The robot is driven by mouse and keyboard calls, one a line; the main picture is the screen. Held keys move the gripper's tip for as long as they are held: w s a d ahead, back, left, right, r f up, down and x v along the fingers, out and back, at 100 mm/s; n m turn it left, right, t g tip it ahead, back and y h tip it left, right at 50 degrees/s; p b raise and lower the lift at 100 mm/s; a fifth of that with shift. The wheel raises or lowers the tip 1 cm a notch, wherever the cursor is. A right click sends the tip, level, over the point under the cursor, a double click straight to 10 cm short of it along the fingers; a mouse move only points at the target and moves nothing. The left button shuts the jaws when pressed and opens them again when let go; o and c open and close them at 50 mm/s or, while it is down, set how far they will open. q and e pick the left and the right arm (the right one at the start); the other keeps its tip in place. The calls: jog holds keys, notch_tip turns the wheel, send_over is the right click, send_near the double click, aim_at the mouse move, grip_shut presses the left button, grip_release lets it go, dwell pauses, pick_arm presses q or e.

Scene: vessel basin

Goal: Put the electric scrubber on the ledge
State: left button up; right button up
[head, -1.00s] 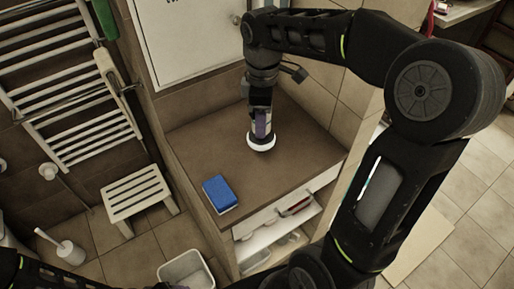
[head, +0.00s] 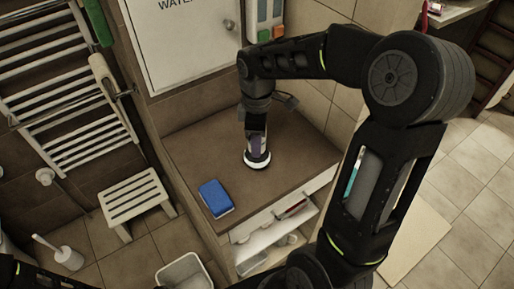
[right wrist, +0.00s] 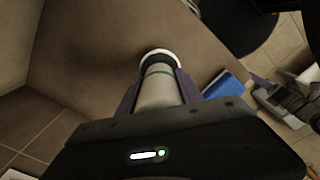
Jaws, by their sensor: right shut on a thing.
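The electric scrubber (head: 258,160) has a pale cylindrical body and a round white-rimmed head. It is upright, head down, at the brown ledge (head: 192,147); I cannot tell if the head touches the surface. My right gripper (head: 257,143) is shut on its body from above, and the fingers hide part of it. In the right wrist view the scrubber (right wrist: 158,88) sits between the two purple-grey fingers, with the ledge (right wrist: 95,60) beyond. My left gripper is not in view.
Open shelves (head: 265,240) are below the ledge. A white stool (head: 135,200) and towel rack (head: 60,95) stand left. The ledge around the scrubber is mostly clear.

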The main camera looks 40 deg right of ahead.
jog(key=shift+f, duration=1.85)
jog(key=shift+f, duration=0.2)
jog(key=o, duration=1.4)
jog(key=shift+c, duration=0.2)
jog(key=shift+r, duration=0.2)
notch_tip(320, 180, up, 12)
jog(key=shift+r, duration=0.1)
